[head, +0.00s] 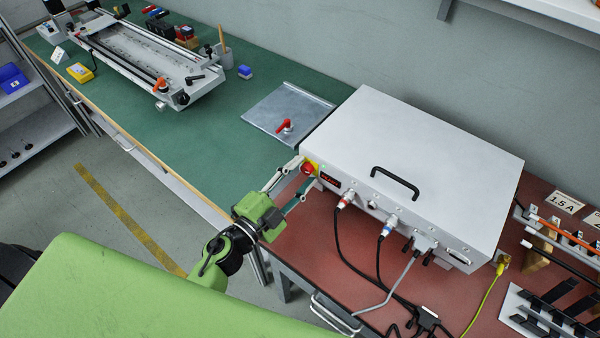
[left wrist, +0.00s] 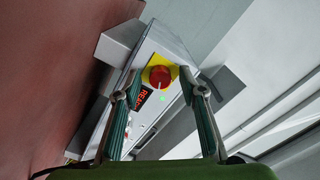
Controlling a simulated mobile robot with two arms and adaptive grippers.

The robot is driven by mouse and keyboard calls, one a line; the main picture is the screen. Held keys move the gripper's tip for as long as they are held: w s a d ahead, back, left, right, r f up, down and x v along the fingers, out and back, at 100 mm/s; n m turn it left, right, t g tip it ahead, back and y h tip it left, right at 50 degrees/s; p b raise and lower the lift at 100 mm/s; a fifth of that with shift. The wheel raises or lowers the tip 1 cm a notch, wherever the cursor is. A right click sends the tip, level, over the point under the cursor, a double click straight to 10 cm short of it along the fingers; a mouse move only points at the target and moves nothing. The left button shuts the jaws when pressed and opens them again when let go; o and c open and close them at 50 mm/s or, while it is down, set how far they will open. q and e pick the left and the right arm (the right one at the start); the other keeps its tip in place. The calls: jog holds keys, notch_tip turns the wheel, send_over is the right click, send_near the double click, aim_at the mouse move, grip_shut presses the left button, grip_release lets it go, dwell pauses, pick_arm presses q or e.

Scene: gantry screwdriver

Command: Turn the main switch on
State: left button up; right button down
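The main switch appears to be the red rotary knob (head: 308,169) on a yellow plate, at the left end of the grey box's front panel. In the left wrist view the knob (left wrist: 159,76) is round with a pale mark near its lower edge. My left gripper (head: 303,172) is at the knob, its two fingers spread, one on either side. The left wrist view shows these open fingers (left wrist: 162,84) with the knob between and beyond them; contact cannot be told. My right gripper is out of view.
The grey control box (head: 430,145) has a black handle and plugged cables below its panel. A lit red display (head: 330,180) is beside the knob. A metal plate with a red lever (head: 284,126) lies behind on the green mat. A rack (head: 545,315) stands at right.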

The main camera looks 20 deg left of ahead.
pick_arm(q)
jog(key=shift+c, duration=0.5)
grip_shut()
jog(key=m, duration=0.4)
jog(key=shift+m, duration=0.4)
jog(key=shift+o, duration=0.5)
grip_release()
